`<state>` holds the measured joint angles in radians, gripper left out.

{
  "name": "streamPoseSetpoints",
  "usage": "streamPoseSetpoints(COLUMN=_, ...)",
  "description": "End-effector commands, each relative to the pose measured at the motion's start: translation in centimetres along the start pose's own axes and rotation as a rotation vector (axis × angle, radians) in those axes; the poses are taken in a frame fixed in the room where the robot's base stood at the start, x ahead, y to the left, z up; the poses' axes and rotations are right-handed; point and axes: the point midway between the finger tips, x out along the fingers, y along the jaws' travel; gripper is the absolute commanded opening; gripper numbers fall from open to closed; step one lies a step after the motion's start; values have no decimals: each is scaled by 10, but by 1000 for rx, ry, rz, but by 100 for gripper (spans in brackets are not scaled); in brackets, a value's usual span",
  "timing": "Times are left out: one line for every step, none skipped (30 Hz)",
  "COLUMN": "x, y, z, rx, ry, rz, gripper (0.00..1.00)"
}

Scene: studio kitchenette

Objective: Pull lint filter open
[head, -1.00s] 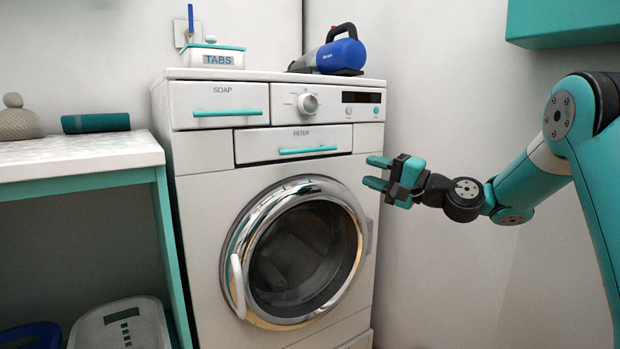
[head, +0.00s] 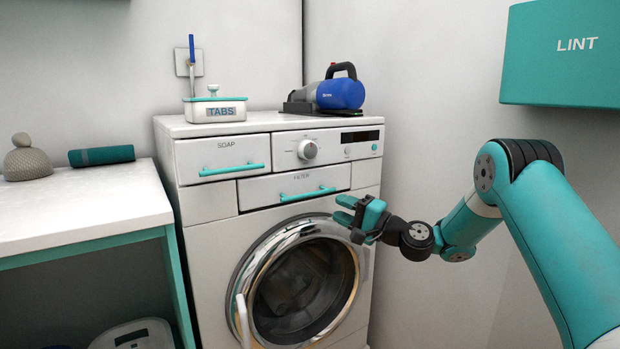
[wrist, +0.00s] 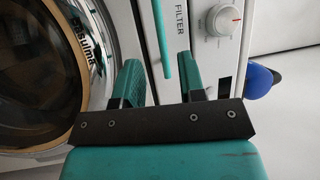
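The filter drawer (head: 258,191) is a white panel marked FILTER on the front of the white washing machine, below the control panel. It looks shut. Its teal bar handle (head: 307,194) runs across the front. My gripper (head: 345,210) is open and empty, just right of the handle's right end in the head view. In the wrist view, the handle (wrist: 163,45) shows between and beyond my two teal fingers (wrist: 163,80), with the FILTER label beside it. I see no contact with the handle.
The soap drawer (head: 222,156) and dial (head: 307,149) are above. The round door (head: 247,290) is below. A TABS box (head: 215,110) and blue handheld vacuum (head: 340,94) stand on top. A teal LINT box (head: 560,60) hangs at right; a counter (head: 80,215) stands left.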

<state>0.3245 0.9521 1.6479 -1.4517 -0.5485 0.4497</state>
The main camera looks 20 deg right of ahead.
Motion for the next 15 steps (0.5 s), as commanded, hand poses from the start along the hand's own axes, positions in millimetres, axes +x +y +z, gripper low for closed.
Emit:
streamPoseSetpoints(x=6, y=-8, z=0, rx=2, ry=-1, rz=1, gripper=37)
streamPoseSetpoints(x=9, y=-7, z=0, rx=2, ry=-1, rz=2, gripper=37)
streamPoseSetpoints(x=12, y=-7, z=1, rx=2, ry=-1, rz=1, gripper=37)
streamPoseSetpoints(x=15, y=-7, z=1, rx=1, ry=-1, rz=1, gripper=37)
streamPoseSetpoints(x=16, y=-8, z=0, rx=1, ry=-1, rz=1, gripper=37)
streamPoseSetpoints(x=19, y=-7, z=0, rx=1, ry=0, rz=1, gripper=37)
streamPoseSetpoints(x=21, y=-8, z=-1, rx=0, ry=-1, rz=1, gripper=37)
streamPoseSetpoints(x=23, y=-7, z=-1, rx=1, ry=-1, rz=2, gripper=37)
streamPoseSetpoints(x=26, y=-8, z=-1, rx=0, ry=-1, rz=1, gripper=37)
streamPoseSetpoints(x=28, y=-7, z=-1, rx=1, ry=-1, rz=2, gripper=37)
streamPoseSetpoints(x=30, y=-7, z=-1, rx=1, ry=-1, rz=2, gripper=37)
streamPoseSetpoints(x=32, y=-7, z=-1, rx=1, ry=-1, rz=1, gripper=37)
streamPoseSetpoints(x=34, y=-7, z=0, rx=2, ry=-1, rz=2, gripper=37)
streamPoseSetpoints(x=36, y=-8, z=0, rx=1, ry=-1, rz=1, gripper=37)
streamPoseSetpoints(x=38, y=-7, z=0, rx=2, ry=0, rz=2, gripper=37)
